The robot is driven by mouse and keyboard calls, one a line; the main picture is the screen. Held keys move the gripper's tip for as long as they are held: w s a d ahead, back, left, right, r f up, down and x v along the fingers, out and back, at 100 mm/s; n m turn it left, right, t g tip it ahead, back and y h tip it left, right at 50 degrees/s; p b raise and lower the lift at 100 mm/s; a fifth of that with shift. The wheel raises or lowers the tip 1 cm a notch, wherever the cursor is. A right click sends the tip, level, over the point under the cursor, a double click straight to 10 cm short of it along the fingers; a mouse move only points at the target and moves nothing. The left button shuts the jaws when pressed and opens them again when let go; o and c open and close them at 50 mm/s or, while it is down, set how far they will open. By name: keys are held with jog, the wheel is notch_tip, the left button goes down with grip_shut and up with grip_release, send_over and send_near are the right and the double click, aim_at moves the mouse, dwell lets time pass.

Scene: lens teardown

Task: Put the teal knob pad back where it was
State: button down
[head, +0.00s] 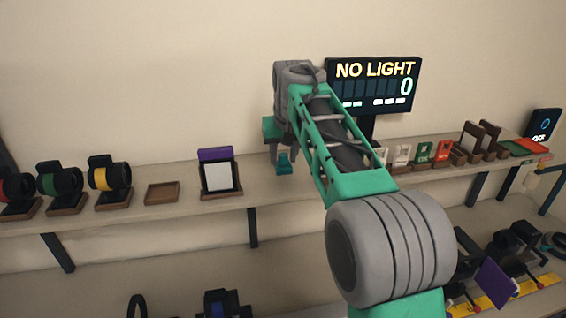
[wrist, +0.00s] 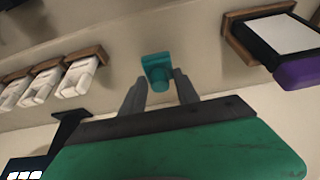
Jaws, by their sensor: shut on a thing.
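The teal knob pad (wrist: 157,70) is between the fingertips of my gripper (wrist: 160,88) in the wrist view. My gripper is shut on its knob, and the flat pad end points away from the palm. In the head view the teal pad (head: 284,166) hangs under my gripper (head: 284,155), over the shelf between the purple-topped white panel and my arm. Whether the pad touches the shelf I cannot tell. The shelf part behind my arm is hidden.
On the shelf (head: 130,203) stand ringed black cameras (head: 108,175), an empty wooden tray (head: 162,193) and a purple-topped white panel (head: 219,176). A "NO LIGHT" display (head: 374,85) stands behind my arm. Several white cards in wooden holders (wrist: 80,75) line the shelf beyond.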

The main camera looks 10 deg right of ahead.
aim_at(283, 164)
jog(key=shift+w+f+p, duration=0.2)
jog(key=shift+f+p, duration=0.35)
jog(key=shift+f, duration=1.3)
jog(key=c, duration=0.9)
grip_release()
jog(key=b+v, duration=0.2)
jog(key=v, duration=1)
jog(key=s+f, duration=2.1)
jog(key=s, duration=0.3)
jog(key=shift+s, duration=0.15)
